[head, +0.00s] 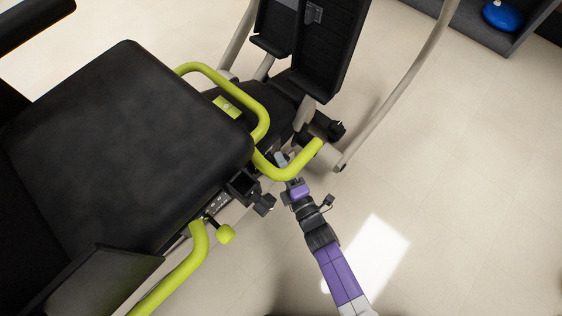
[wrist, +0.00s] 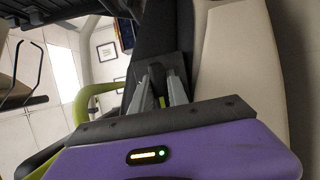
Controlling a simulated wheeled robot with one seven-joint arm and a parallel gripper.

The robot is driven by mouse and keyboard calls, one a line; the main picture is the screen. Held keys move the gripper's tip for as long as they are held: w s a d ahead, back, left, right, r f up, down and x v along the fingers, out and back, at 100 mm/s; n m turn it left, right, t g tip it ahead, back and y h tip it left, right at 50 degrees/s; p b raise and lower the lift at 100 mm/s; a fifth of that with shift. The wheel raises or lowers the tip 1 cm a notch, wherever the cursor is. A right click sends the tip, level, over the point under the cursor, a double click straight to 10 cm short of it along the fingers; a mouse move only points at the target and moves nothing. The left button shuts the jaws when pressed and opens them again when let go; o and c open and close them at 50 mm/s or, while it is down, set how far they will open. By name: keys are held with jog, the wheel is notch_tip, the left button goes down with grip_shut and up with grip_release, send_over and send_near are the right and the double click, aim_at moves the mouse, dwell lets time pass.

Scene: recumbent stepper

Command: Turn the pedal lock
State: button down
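My gripper (head: 281,158) reaches in beside the recumbent stepper (head: 190,125), under the front end of a yellow-green handle (head: 300,160). In the wrist view its two grey fingers (wrist: 159,88) stand apart, with a small dark part (wrist: 157,74) showing between or just beyond them. I cannot tell if the fingers touch it, or if it is the pedal lock. A black knob-like part (head: 337,129) sticks out of the stepper's side just beyond the gripper; it too may be the lock. No part is clearly marked as the lock.
The black seat (head: 125,140) is at left and the black pedals (head: 325,45) are at top. A yellow-green lever knob (head: 226,234) and lower handle (head: 185,270) lie left of my arm. A long beige bar (head: 400,85) curves at right.

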jog(key=shift+r+p, duration=0.1)
jog(key=shift+p, duration=0.35)
jog(key=m+g+p, duration=0.1)
jog(key=m+p, duration=0.2)
jog(key=p, duration=0.1)
jog(key=shift+r+m+g, duration=0.1)
jog(key=shift+m+g, duration=0.2)
jog(key=shift+g, duration=0.1)
jog(key=m+g+p, duration=0.2)
jog(key=m+p, duration=0.2)
jog(key=p, duration=0.2)
jog(key=shift+f, duration=0.2)
jog(key=m+g+p, duration=0.2)
jog(key=shift+s+f+m+y, duration=0.15)
jog(key=shift+f+m+y, duration=0.05)
jog(key=shift+m+y, duration=0.1)
jog(key=m+g, duration=0.1)
jog(key=m+y, duration=0.1)
jog(key=m, duration=0.1)
jog(key=shift+s+a+f+g+p, duration=0.2)
jog(key=shift+g+p, duration=0.1)
jog(key=shift+g, duration=0.1)
jog(key=c, duration=1.3)
grip_release()
